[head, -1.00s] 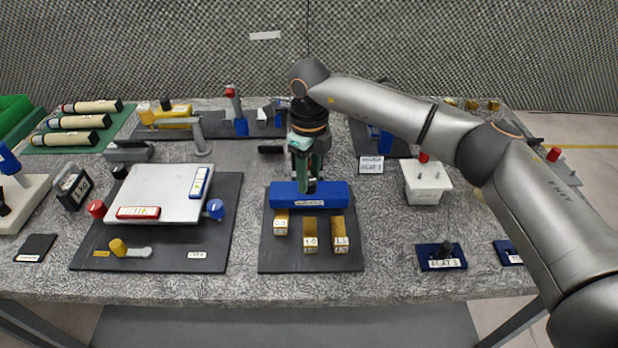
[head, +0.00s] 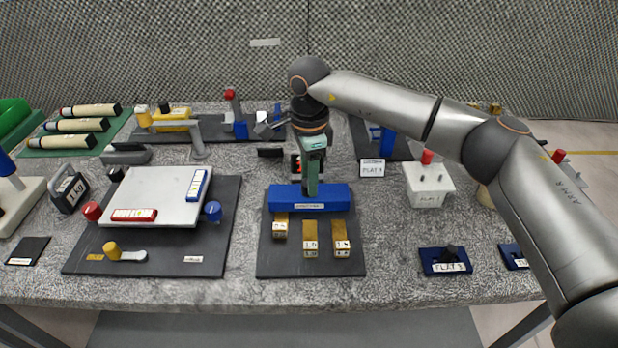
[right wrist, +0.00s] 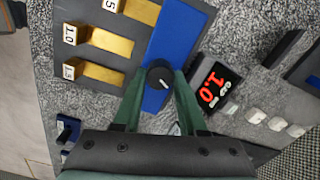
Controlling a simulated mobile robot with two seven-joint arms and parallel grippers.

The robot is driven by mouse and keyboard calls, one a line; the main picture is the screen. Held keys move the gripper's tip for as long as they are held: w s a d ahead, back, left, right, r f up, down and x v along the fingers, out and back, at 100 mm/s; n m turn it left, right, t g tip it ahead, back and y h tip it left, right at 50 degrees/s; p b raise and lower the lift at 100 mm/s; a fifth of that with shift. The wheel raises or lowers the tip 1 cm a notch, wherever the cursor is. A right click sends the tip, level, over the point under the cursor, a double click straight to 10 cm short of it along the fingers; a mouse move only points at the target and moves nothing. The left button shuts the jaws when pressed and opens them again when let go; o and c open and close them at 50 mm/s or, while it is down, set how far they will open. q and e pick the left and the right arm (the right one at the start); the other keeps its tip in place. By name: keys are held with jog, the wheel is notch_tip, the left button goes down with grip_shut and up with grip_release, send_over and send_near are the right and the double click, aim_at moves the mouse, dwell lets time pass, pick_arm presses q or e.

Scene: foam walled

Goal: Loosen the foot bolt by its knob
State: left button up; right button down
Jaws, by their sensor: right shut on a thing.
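A blue block (head: 335,197) lies across the back part of a dark plate near the middle of the table. A round black knob (right wrist: 159,75) with a white pointer line stands on top of this block (right wrist: 180,45) in the right wrist view. My right gripper (head: 311,192) points down onto the block from above. In the right wrist view its green fingers (right wrist: 157,92) stand on both sides of the knob and are shut on it. In the head view the fingers hide the knob. I cannot see the bolt under the knob. My left gripper is not in view.
Several brass blocks (head: 311,236) stand just in front of the blue block. A red-lit display (right wrist: 213,86) is close beside my right fingers. A light plate (head: 160,190) with coloured knobs lies to the left. A white box (head: 428,188) stands to the right.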

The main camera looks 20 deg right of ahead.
jog(key=shift+r+n, duration=0.1)
jog(key=shift+n, duration=1.1)
jog(key=shift+c, duration=2.3)
grip_release()
notch_tip(320, 180, up, 12)
jog(key=shift+r, duration=0.25)
